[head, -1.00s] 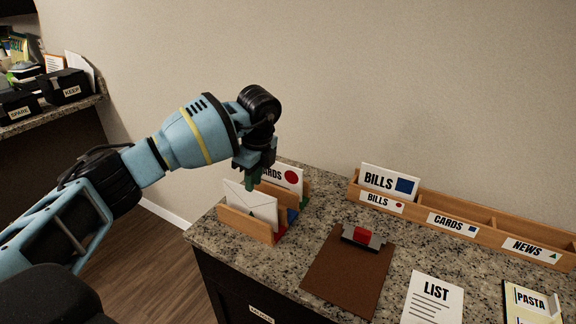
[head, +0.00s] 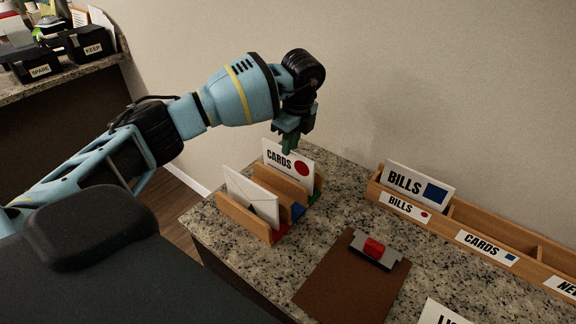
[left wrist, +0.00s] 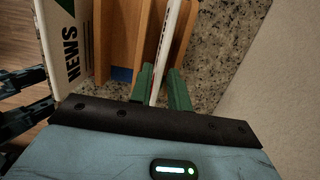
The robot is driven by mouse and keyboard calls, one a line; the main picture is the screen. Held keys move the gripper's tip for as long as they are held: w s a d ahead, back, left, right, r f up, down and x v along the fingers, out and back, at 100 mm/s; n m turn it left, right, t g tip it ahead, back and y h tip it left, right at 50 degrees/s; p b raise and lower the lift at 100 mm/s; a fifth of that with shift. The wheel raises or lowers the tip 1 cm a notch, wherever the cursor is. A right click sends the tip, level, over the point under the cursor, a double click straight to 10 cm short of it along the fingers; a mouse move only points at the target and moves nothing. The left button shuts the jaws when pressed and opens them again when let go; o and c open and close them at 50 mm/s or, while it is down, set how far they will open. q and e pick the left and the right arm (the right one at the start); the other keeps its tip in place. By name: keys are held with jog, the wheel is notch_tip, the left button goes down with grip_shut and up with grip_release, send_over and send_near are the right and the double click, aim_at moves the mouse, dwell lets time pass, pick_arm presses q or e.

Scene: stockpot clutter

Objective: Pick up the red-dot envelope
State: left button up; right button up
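The red-dot envelope (head: 284,161) is white, reads "CARDS" and stands upright in the rear slot of a small wooden sorter (head: 262,228) on the counter. My left gripper (head: 290,143) points down at its top edge. In the left wrist view the green fingertips (left wrist: 161,88) are apart, with the envelope's thin white edge (left wrist: 172,45) between them; firm contact on both sides does not show. A second white envelope (head: 250,196) stands in the sorter's front slot; its "NEWS" face (left wrist: 70,50) shows in the left wrist view.
A long wooden rack (head: 464,222) with a blue-square "BILLS" envelope (head: 418,186) stands along the wall to the right. A brown clipboard (head: 352,280) lies in front of it. The wall is close behind the sorter. Black bins (head: 88,45) stand on another counter at back left.

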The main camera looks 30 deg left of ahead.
aim_at(287, 158)
pick_arm(q)
jog(key=shift+w+a+f, duration=0.15)
jog(key=shift+f, duration=0.35)
jog(key=shift+a+f, duration=0.2)
jog(key=shift+f, duration=0.65)
jog(key=shift+a+f, duration=0.2)
jog(key=shift+f, duration=0.6)
jog(key=shift+a+f, duration=0.2)
jog(key=shift+f, duration=0.65)
grip_shut()
